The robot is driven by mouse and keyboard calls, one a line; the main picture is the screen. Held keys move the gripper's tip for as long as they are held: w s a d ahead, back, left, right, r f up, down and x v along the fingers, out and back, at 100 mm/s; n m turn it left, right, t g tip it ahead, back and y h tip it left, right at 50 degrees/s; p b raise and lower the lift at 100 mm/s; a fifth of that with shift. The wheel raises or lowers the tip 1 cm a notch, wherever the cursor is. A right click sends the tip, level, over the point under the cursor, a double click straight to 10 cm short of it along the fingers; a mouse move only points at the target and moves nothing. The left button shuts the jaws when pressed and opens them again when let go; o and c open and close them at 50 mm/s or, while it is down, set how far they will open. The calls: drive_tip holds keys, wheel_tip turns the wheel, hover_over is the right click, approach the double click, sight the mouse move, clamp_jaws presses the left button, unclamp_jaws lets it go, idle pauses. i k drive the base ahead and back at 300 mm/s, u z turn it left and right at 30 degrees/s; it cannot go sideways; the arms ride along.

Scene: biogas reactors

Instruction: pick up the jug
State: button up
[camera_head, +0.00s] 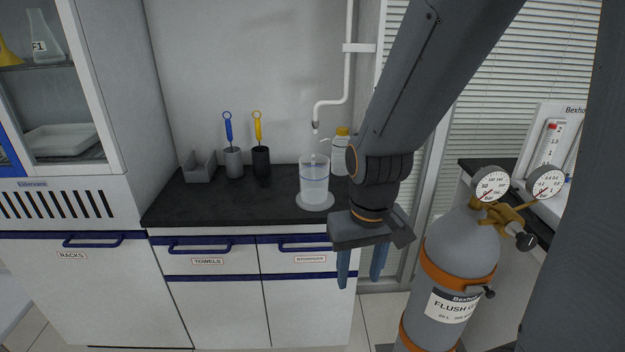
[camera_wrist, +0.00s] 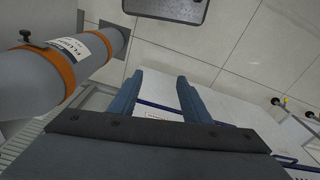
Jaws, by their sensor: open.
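The jug (camera_head: 314,181) is a clear, upright vessel with liquid in it. It stands on a pale round base (camera_head: 303,203) on the dark counter, under a white pipe spout, in the head view. My gripper (camera_head: 360,282) hangs in front of the counter, to the right of the jug and lower than it, with its blue fingers pointing down. It is open and empty and does not touch the jug. In the wrist view my gripper (camera_wrist: 158,88) shows two parted blue fingers over the floor and drawer fronts; the jug is not in that view.
A white bottle with a yellow cap (camera_head: 340,155) stands behind the jug, close to my arm. Two brushes in holders (camera_head: 261,160) and a grey bin (camera_head: 199,166) stand left on the counter (camera_head: 185,203). A grey gas cylinder (camera_head: 455,262) with gauges stands right of my gripper.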

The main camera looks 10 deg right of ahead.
sight(314, 176)
drive_tip(key=z, duration=4.05)
drive_tip(key=k, duration=1.8)
drive_tip(key=u, duration=1.6)
drive_tip(key=i, duration=0.4)
drive_tip(key=u, duration=0.05)
